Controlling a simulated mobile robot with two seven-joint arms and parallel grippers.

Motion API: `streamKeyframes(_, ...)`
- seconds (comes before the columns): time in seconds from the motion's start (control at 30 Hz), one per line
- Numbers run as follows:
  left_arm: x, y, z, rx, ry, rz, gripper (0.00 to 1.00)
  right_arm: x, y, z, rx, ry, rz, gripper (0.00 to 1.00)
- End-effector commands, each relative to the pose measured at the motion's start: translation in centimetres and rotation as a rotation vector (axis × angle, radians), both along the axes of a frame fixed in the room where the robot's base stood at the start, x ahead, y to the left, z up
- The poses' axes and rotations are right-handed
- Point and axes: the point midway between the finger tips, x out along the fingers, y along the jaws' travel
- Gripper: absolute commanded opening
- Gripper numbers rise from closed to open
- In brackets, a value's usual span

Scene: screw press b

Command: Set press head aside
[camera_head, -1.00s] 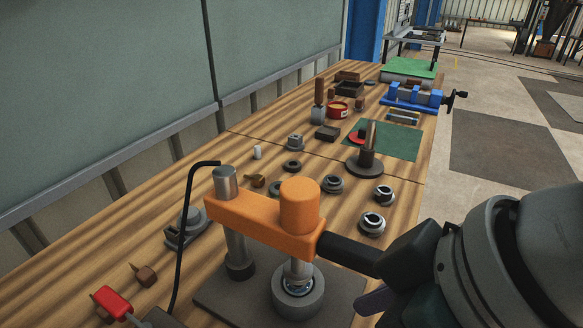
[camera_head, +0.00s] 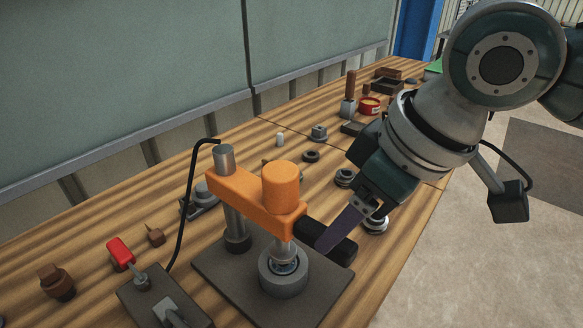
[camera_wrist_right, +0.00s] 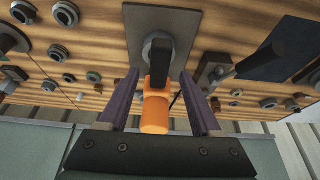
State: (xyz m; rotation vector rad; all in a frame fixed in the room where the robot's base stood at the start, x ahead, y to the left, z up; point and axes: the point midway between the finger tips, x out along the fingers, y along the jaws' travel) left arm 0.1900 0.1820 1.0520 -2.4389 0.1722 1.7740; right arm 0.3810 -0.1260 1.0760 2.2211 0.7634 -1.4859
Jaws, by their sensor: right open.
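The orange press head (camera_head: 240,195) is a bar with a round boss and a black handle (camera_head: 338,250). It sits on the steel column (camera_head: 236,225) of the press, with its ram reaching down to a grey ring (camera_head: 283,275) on the dark base plate (camera_head: 215,270). My right gripper (camera_head: 325,243) comes down from the upper right, one purple finger in front of the handle. In the right wrist view, its two fingers (camera_wrist_right: 158,76) are apart, with the black handle (camera_wrist_right: 161,62) and orange head (camera_wrist_right: 155,112) showing between them. Contact cannot be told. My left gripper is out of view.
A red-handled clamp (camera_head: 120,251) and a bent black rod (camera_head: 184,200) stand left of the press. Steel collars (camera_head: 345,177) and small parts lie behind it. Bare wood (camera_head: 90,225) shows at the left; the bench edge is at the right.

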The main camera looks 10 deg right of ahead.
Motion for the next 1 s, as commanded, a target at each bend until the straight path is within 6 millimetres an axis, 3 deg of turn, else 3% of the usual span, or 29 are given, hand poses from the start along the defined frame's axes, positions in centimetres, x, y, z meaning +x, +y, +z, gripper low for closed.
streamKeyframes(0.2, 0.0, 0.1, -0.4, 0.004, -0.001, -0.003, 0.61, 0.9, 0.7, -2.7, -0.001, 0.001, 0.001, 0.65)
streamKeyframes(0.57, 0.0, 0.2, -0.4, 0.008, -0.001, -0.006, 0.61, 1.1, 0.8, -3.3, -0.001, -0.002, 0.001, 0.65)
streamKeyframes(1.0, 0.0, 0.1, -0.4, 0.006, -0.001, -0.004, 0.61, 1.1, 0.8, -3.2, -0.001, -0.002, 0.001, 0.17)
